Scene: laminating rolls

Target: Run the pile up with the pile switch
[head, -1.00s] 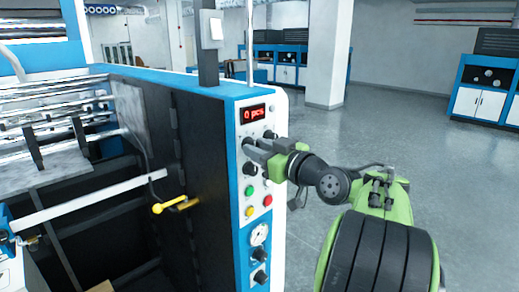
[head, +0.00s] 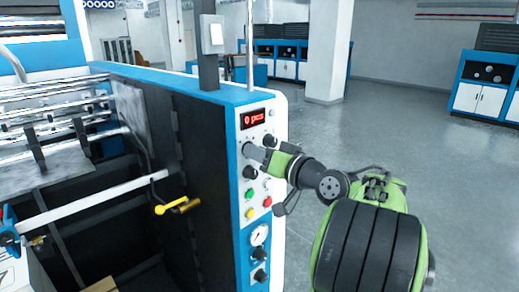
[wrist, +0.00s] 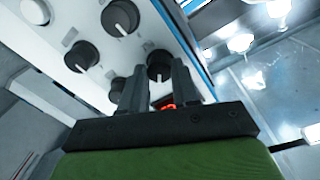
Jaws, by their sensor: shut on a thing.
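The control panel (head: 263,190) is on the end of the blue and black machine. It carries dark rotary knobs, coloured buttons and a red display (head: 253,118) that reads 0 pcs. My gripper (head: 255,153) is at the upper part of the panel, its fingers shut on a black knob. In the wrist view that knob (wrist: 159,63) sits between the fingertips. Its label cannot be read. Another knob (head: 249,172) is just below the fingers. A tan surface (head: 121,281), perhaps part of the pile, shows low inside the machine at the picture's bottom edge.
Green, red and yellow buttons (head: 249,213) and a gauge (head: 259,235) are below the knobs. A yellow-handled lever (head: 172,206) sticks out from the machine's dark side. Open floor (head: 430,150) lies to the right, with blue cabinets (head: 484,88) further back.

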